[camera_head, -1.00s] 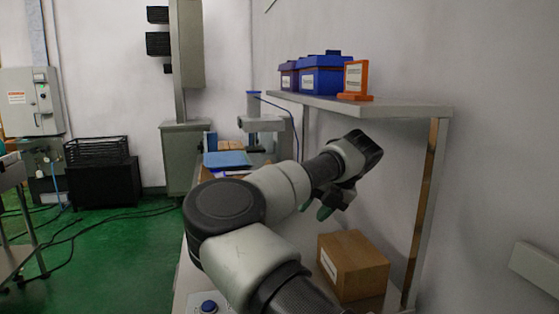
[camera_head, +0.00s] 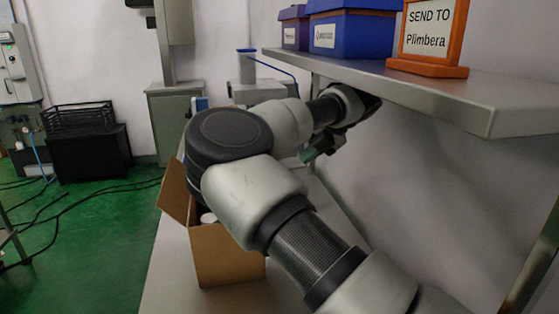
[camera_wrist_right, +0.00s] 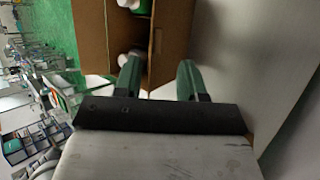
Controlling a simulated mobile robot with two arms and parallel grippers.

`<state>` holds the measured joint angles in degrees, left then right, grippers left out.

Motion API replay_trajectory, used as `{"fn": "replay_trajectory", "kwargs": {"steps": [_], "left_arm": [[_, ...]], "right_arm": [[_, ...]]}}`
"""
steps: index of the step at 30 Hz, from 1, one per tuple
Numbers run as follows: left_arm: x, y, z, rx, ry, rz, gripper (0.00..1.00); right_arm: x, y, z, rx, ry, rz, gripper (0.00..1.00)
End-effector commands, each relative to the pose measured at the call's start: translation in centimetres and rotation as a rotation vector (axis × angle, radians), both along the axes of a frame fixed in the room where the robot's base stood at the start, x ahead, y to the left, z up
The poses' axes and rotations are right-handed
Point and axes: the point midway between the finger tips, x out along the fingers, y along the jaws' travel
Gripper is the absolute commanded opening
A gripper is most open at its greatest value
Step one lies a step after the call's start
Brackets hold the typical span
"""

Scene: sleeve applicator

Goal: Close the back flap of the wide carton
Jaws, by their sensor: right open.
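An open brown carton (camera_head: 228,262) stands on the bench in the head view, partly hidden by my right arm. One flap (camera_head: 174,190) sticks up and out on its left; its far side is hidden. A white-topped item (camera_head: 208,218) shows inside. In the right wrist view the carton's brown panels (camera_wrist_right: 91,40) stand around white and green items (camera_wrist_right: 130,35). My right gripper (camera_head: 322,148) is beyond the carton and to its right, under the shelf. Its open fingers (camera_wrist_right: 159,75) point at the carton with nothing held. I cannot tell whether they touch it. My left gripper is out of view.
A metal shelf (camera_head: 430,84) overhangs on the right, close to my right wrist. It carries blue bins (camera_head: 350,30) and an orange sign (camera_head: 430,35). The bench (camera_head: 180,283) shows bare at the front left.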

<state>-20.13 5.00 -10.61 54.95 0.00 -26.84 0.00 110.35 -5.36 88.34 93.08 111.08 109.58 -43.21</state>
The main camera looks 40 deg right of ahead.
Motion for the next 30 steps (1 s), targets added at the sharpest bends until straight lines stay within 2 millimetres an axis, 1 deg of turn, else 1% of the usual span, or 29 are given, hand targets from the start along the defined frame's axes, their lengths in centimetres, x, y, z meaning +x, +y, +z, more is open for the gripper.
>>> {"fn": "replay_trajectory", "kwargs": {"steps": [9,13,18,24,26,30], "left_arm": [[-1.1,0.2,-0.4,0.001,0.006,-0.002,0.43],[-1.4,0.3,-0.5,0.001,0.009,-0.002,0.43],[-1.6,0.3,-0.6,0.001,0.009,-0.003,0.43],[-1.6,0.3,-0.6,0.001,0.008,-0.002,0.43],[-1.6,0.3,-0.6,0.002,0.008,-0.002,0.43],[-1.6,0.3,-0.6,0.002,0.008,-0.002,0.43]], "right_arm": [[2.9,1.6,-3.4,0.001,0.004,0.004,0.4],[3.8,2.1,-4.5,0.0,0.003,0.003,0.4],[4.3,2.3,-5.1,0.0,0.002,0.0,0.4],[4.3,2.3,-5.1,0.0,0.002,0.0,0.4],[4.3,2.3,-5.1,0.0,0.002,0.0,0.33],[4.3,2.3,-5.1,0.0,0.002,0.0,0.11]]}}
